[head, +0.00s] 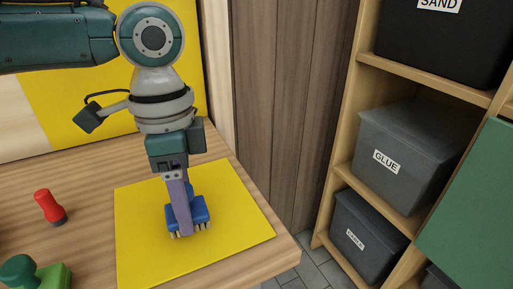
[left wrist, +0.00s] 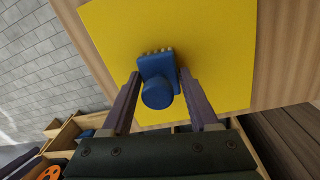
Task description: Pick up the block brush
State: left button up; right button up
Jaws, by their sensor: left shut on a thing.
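The block brush (head: 200,215) is blue with pale bristles along its lower edge. It is at the yellow mat (head: 145,243) on the wooden workbench; I cannot tell whether the bristles touch the mat. My left gripper (head: 184,228) comes down from above and is shut on the brush, its purple fingers on either side. In the left wrist view the brush's round blue knob (left wrist: 158,95) sits between the fingers. The head view hides part of the brush behind a finger. My right gripper is not in view.
A green block with a round knob (head: 35,273) is at the near left. A wooden shelf (head: 339,160) with labelled bins, including the GLUE bin (head: 398,150), stands right of the bench.

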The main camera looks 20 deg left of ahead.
pick_arm(q)
jog(key=c, duration=0.7)
notch_tip(320, 180, up, 20)
jog(key=p, duration=0.4)
jog(key=shift+p, duration=0.3)
grip_shut()
